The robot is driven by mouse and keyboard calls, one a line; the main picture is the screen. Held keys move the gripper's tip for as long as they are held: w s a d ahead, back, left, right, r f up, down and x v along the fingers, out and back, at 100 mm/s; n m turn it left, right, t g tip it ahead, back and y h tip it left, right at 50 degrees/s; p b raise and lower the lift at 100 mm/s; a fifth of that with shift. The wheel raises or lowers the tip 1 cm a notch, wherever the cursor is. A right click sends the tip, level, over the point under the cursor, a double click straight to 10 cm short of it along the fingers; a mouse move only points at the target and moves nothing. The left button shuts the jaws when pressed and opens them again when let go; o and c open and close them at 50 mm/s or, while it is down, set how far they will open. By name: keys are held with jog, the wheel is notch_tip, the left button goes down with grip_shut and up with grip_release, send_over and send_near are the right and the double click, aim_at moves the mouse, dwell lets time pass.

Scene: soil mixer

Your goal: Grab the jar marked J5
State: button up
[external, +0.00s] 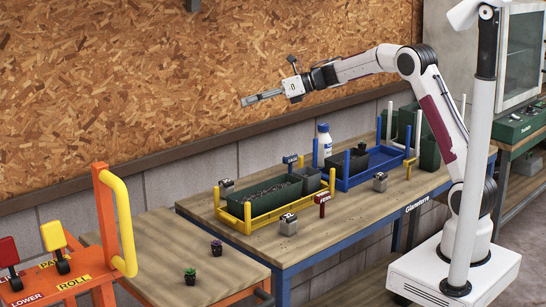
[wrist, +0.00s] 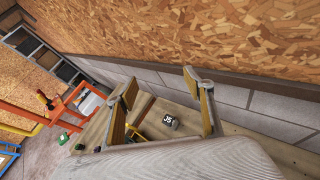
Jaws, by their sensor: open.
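The jar marked J5 (wrist: 168,121) is small and grey with a dark label, and it shows between my fingers in the wrist view. It seems to be the small grey jar (external: 226,187) at the far left corner of the yellow rack in the external view, but that label is too small to read. My gripper (external: 246,101) is raised high above the table near the wall, pointing left. Its two fingers (wrist: 160,80) are spread, with nothing held between them. The jar stands well below and apart from it.
The yellow rack (external: 248,228) holds dark bins of soil beside the jar. Similar jars stand at the front (external: 288,225) and further right (external: 380,182). A blue rack (external: 352,182) and a white bottle (external: 324,141) stand further right. An orange lever frame (external: 102,210) is at left.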

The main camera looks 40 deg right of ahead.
notch_tip(320, 180, down, 12)
jog(key=s+a+n+g+y, duration=0.1)
jog(key=s+a+n+g, duration=0.1)
jog(key=n+g, duration=0.3)
jog(key=s+n, duration=0.1)
jog(key=n, duration=0.1)
jog(key=shift+a+n, duration=0.3)
jog(key=shift+a, duration=0.05)
send_near(227, 181)
jog(key=shift+w+a+f, duration=0.15)
jog(key=shift+w+f, duration=0.1)
jog(key=shift+f, duration=0.1)
jog(key=shift+w+a+f, duration=0.15)
jog(key=shift+w+a, duration=0.05)
jog(key=shift+a, duration=0.15)
jog(key=shift+a, duration=0.1)
jog(key=shift+x, duration=3.1)
jog(key=c, duration=1.4)
